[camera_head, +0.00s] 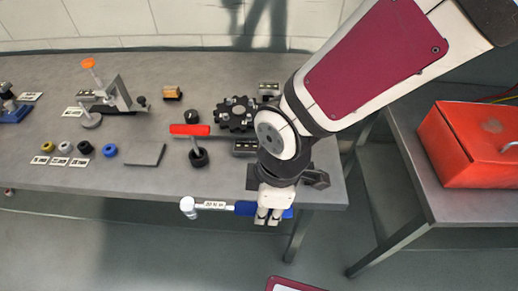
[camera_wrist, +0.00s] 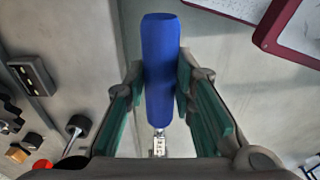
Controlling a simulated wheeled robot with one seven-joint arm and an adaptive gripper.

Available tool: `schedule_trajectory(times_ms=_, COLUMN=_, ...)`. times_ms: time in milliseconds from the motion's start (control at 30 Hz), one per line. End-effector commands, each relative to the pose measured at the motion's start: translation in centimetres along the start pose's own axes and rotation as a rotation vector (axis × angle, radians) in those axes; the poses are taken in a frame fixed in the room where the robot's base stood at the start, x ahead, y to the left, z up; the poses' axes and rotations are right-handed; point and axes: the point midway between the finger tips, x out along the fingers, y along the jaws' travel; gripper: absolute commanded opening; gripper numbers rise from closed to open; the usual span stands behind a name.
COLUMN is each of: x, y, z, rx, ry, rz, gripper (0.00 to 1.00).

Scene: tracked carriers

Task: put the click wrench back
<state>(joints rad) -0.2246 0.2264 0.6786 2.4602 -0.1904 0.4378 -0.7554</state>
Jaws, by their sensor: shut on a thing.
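The click wrench has a white head and shaft with a small label (camera_head: 213,205) and a blue handle. My gripper (camera_head: 268,218) is shut on the blue handle, with the wrench lying roughly level and its head to the left. It appears in front of the bench's front edge, over the floor. In the wrist view the blue handle (camera_wrist: 160,60) sits between the two green-padded fingers, and the labelled shaft shows below it. My arm hides part of the bench's right end.
The grey bench (camera_head: 60,180) carries a red-handled tool (camera_head: 190,130), a black toothed wheel (camera_head: 237,113), a dark flat plate (camera_head: 145,154), a clamp stand (camera_head: 118,95) and several small coloured rings. A red toolbox (camera_head: 470,143) stands on a side table at right.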

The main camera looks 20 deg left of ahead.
Motion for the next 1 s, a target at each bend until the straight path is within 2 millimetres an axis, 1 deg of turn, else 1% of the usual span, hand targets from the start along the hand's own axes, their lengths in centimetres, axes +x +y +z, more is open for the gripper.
schedule_trajectory(times_ms=67, x=0.0, y=0.2, z=0.1, rx=-0.002, ry=0.001, rz=0.001, gripper=0.00)
schedule_trajectory(times_ms=167, x=0.1, y=1.4, z=0.6, rx=0.004, ry=0.002, rz=-0.001, gripper=0.00)
schedule_trajectory(times_ms=267, x=0.2, y=3.4, z=1.5, rx=0.006, ry=0.002, rz=-0.001, gripper=0.00)
schedule_trajectory(times_ms=500, x=0.7, y=8.7, z=3.9, rx=0.007, ry=0.003, rz=0.000, gripper=0.00)
schedule_trajectory(times_ms=700, x=1.0, y=12.7, z=5.7, rx=0.006, ry=0.002, rz=0.001, gripper=0.00)
schedule_trajectory(times_ms=833, x=1.1, y=14.2, z=6.3, rx=0.003, ry=0.001, rz=0.000, gripper=0.00)
schedule_trajectory(times_ms=1000, x=1.5, y=14.7, z=6.7, rx=0.001, ry=0.000, rz=0.000, gripper=0.00)
